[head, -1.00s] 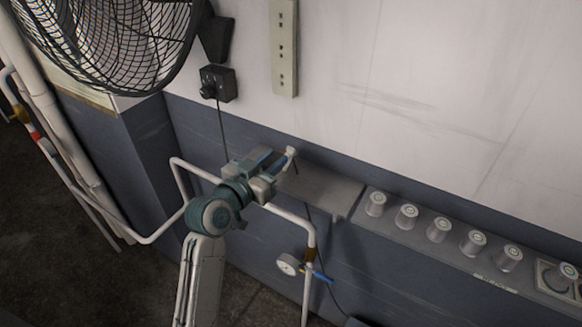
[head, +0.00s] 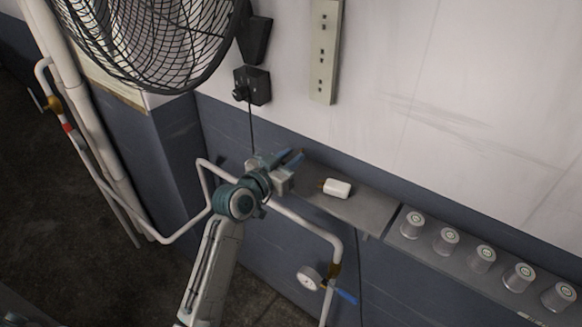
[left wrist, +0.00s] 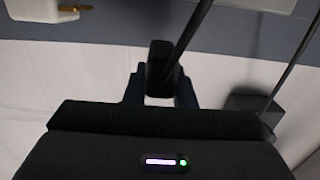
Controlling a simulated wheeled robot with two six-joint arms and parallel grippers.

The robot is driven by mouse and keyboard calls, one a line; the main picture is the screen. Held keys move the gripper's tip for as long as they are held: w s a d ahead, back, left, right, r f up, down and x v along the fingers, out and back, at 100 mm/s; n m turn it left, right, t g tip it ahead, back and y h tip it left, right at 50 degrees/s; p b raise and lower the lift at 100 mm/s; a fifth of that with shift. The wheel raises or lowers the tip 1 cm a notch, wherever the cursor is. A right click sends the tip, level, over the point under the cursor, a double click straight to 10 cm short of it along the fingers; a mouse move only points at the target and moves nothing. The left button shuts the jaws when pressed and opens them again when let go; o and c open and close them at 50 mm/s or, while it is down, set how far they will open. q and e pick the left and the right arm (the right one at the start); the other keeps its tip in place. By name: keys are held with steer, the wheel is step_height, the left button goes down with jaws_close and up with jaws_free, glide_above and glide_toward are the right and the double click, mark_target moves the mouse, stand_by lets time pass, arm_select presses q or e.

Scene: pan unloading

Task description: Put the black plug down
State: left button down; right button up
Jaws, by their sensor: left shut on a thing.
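My left gripper (head: 294,159) is shut on the black plug (left wrist: 160,66). The plug shows as a dark block between the fingers in the left wrist view, with a black cord running up from it. In the head view the plug is hard to make out against the fingers. The gripper is at the left end of the grey shelf (head: 368,214), in front of the blue lower wall. A white block (head: 337,188) lies on the shelf just right of the fingertips, apart from them. In the left wrist view this white block (left wrist: 40,7) shows a brass prong.
A black wall box (head: 252,86) with a hanging cord is above the gripper, below the caged fan (head: 150,40). A pale socket strip (head: 325,50) is on the wall. White pipes (head: 300,218) with a gauge run below. Several knobs (head: 446,240) line the right.

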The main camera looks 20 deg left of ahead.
arm_select(q)
steer(key=shift+w+a+f+b, duration=0.1)
steer(key=shift+w+a+b, duration=0.1)
steer(key=shift+w, duration=0.45)
steer(key=shift+w+a+f+b, duration=0.1)
steer(key=shift+w+a, duration=0.05)
steer(key=shift+w, duration=0.45)
step_height(320, 180, down, 3)
steer(key=shift+s+b, duration=0.1)
steer(key=shift+b, duration=1.15)
steer(key=shift+f, duration=0.25)
steer(key=shift+r, duration=0.1)
steer(key=c, duration=1.2)
jaws_free()
